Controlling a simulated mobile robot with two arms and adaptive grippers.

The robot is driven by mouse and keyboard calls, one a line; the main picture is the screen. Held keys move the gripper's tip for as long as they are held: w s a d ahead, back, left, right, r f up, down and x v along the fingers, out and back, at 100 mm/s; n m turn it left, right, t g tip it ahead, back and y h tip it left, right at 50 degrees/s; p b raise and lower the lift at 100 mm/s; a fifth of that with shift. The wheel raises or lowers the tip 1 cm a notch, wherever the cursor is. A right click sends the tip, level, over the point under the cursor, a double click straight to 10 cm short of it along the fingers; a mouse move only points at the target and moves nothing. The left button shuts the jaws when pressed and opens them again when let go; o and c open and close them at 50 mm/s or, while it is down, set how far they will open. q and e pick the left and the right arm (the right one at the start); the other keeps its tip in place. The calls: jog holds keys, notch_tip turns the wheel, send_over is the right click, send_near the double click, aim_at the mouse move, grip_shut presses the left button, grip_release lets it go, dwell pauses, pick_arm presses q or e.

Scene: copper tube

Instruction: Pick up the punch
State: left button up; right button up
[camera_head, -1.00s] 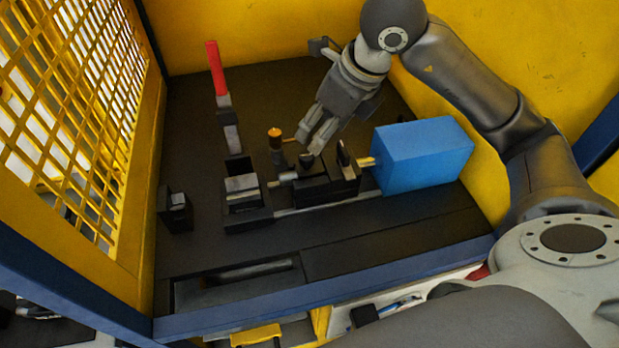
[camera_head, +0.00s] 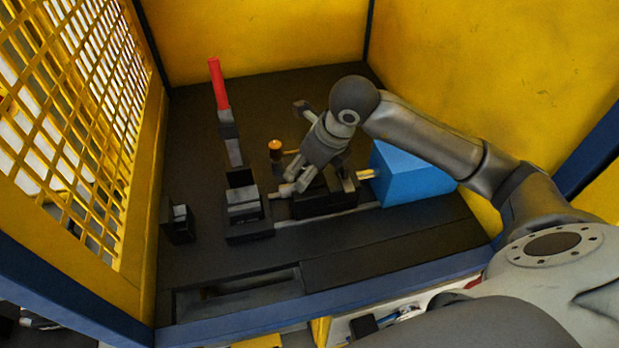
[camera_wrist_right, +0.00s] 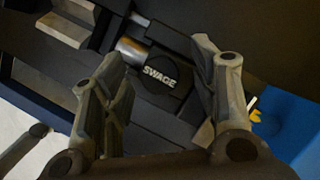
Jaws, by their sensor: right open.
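A black round part marked SWAGE (camera_wrist_right: 160,75) shows in the right wrist view, with a silver cylinder (camera_wrist_right: 131,50) at its left. It appears to be the punch, though I cannot be sure. In the head view the silver end (camera_head: 281,191) sticks out left of the black fixture (camera_head: 325,200). My right gripper (camera_head: 294,181) is just above this end of the fixture. In the wrist view my right gripper (camera_wrist_right: 160,58) is open, its fingers on either side of the SWAGE part, with nothing held. Contact cannot be told. My left gripper is not in view.
A blue box (camera_head: 402,175) stands right of the fixture. A red-handled lever (camera_head: 219,85) rises at the left behind a black clamp block (camera_head: 246,215). An orange-topped post (camera_head: 275,148) stands behind the fixture. Yellow walls and a yellow mesh (camera_head: 85,110) enclose the table.

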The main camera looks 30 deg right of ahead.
jog(key=shift+w+a+f, duration=0.1)
jog(key=shift+w+f, duration=0.1)
jog(key=shift+f, duration=0.25)
jog(key=shift+c, duration=0.3)
grip_shut()
jog(key=shift+r, duration=0.15)
